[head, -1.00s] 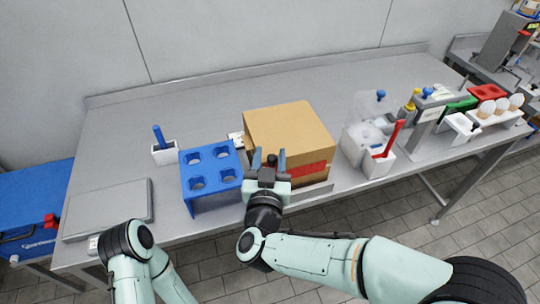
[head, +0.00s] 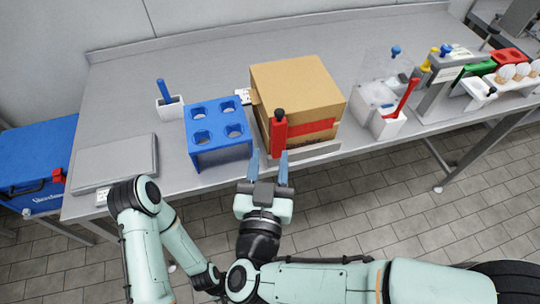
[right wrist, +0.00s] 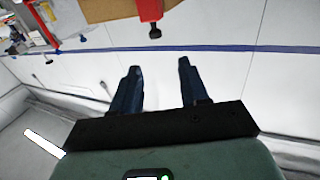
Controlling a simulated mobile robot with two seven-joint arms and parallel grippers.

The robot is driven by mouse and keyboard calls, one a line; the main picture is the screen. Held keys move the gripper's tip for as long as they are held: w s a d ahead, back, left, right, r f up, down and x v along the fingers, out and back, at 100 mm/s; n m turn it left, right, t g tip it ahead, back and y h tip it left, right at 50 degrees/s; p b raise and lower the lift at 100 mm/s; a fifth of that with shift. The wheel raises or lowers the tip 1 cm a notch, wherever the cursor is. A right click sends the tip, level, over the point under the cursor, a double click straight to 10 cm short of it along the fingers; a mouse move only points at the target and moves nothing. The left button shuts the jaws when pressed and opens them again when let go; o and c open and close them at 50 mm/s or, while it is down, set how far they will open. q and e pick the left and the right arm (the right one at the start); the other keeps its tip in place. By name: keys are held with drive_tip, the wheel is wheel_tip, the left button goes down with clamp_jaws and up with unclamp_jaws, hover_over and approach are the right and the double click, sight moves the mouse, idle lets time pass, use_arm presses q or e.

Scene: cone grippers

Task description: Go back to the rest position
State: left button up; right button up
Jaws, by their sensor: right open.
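My right gripper (head: 268,168) is open and empty in front of the table's front edge, with its two blue fingers apart. In the right wrist view its fingers (right wrist: 158,85) have nothing between them. A red tool with a black knob (head: 278,136) stands upright at the front of the cardboard box (head: 298,85), just beyond the fingertips and apart from them. The red tool also shows at the top of the right wrist view (right wrist: 149,8). My left arm comes in at the lower left, but I cannot make out its gripper.
A blue rack with holes (head: 220,152) stands left of the box. A white holder with a blue tool (head: 168,105) and a grey flat case (head: 115,165) are farther left. A white holder with a red scoop (head: 388,124) is to the right. The floor before the table is clear.

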idle(0.3)
